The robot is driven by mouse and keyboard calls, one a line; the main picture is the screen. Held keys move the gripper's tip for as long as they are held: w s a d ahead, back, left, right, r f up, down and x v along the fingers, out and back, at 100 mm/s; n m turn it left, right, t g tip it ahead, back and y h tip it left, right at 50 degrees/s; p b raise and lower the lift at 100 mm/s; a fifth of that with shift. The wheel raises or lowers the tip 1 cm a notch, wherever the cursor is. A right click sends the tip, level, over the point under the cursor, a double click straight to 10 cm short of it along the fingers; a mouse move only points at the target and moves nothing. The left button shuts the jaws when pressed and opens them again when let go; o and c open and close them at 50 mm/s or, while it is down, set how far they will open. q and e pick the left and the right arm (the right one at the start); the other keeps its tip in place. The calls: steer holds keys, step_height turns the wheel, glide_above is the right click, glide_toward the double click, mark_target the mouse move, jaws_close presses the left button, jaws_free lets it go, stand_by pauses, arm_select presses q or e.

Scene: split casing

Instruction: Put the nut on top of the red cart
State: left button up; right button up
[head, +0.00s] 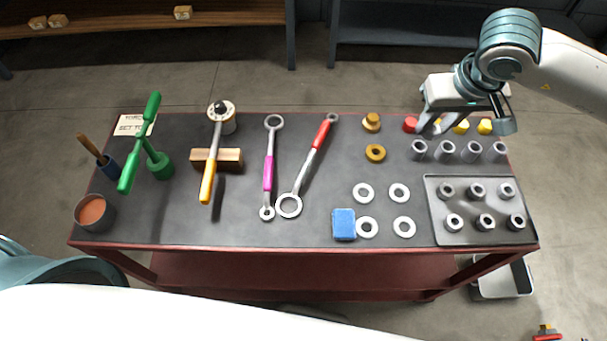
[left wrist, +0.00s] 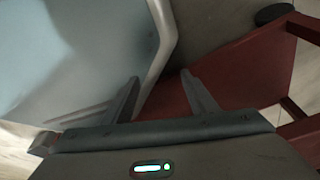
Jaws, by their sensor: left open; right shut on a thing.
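The red cart (head: 300,236) has a dark top that carries many parts. A brass ring that looks like a nut (head: 375,153) lies flat on it, right of centre, in front of a brass flanged piece (head: 371,122). My right gripper (head: 465,124) is over the cart's back right, beside a row of small red and yellow pieces. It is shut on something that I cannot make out. My left gripper (left wrist: 165,95) is open and empty in the left wrist view, beside the cart's red frame (left wrist: 240,75).
Grey sleeves (head: 445,151) stand at the right, behind a grey tray (head: 438,212) of ring-shaped parts. Washers (head: 364,192), a blue block (head: 344,224), wrenches (head: 269,172) and a green tool (head: 140,145) occupy the top. A grey bin (head: 503,283) is on the floor at right.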

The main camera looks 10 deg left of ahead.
arm_select(q)
steer(key=w+d+t+b, duration=0.2)
steer(key=w+d, duration=0.1)
steer(key=w, duration=0.4)
steer(key=shift+w+r+h, duration=0.25)
steer(key=shift+w+h, duration=0.15)
arm_select(e)
steer(key=s+a+f+n, duration=0.1)
steer(key=a+f+n, duration=0.2)
steer(key=a+f, duration=0.1)
steer(key=shift+a+f+y, duration=0.15)
steer(key=shift+f+y, duration=0.05)
steer(key=shift+y, duration=0.2)
arm_select(q)
steer(key=shift+d, duration=0.1)
arm_select(e)
jaws_close()
